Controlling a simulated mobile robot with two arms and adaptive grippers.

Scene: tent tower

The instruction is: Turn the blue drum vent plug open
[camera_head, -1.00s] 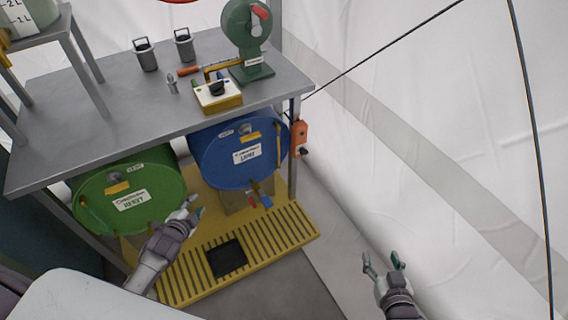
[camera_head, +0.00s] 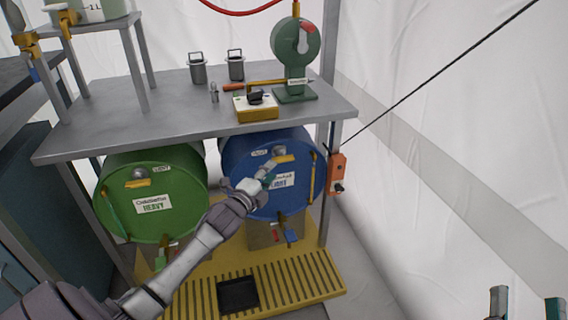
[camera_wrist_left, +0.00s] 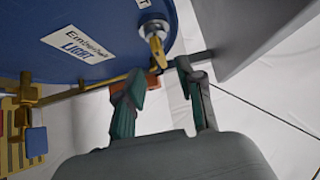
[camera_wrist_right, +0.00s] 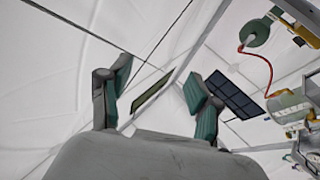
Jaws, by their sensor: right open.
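The blue drum (camera_head: 240,190) lies on its side under the grey bench, its round face towards me. Its vent plug (camera_head: 279,150), a grey knob with a yellow lever, is near the top of that face. The plug also shows in the left wrist view (camera_wrist_left: 154,29), its yellow lever (camera_wrist_left: 157,52) pointing towards my fingers. My left gripper (camera_head: 268,171) is in front of the drum face, just below and left of the plug. Its fingers are apart and empty in the left wrist view (camera_wrist_left: 160,80). My right gripper (camera_head: 527,303) is open and empty at the lower right, far from the drum.
A green drum (camera_head: 180,185) lies to the left. The bench (camera_head: 180,115) overhangs both drums and carries cups, a yellow box and a green device. A bench leg (camera_head: 328,200) and an orange box (camera_head: 337,174) stand right of the blue drum. A yellow slatted platform (camera_head: 300,285) is below.

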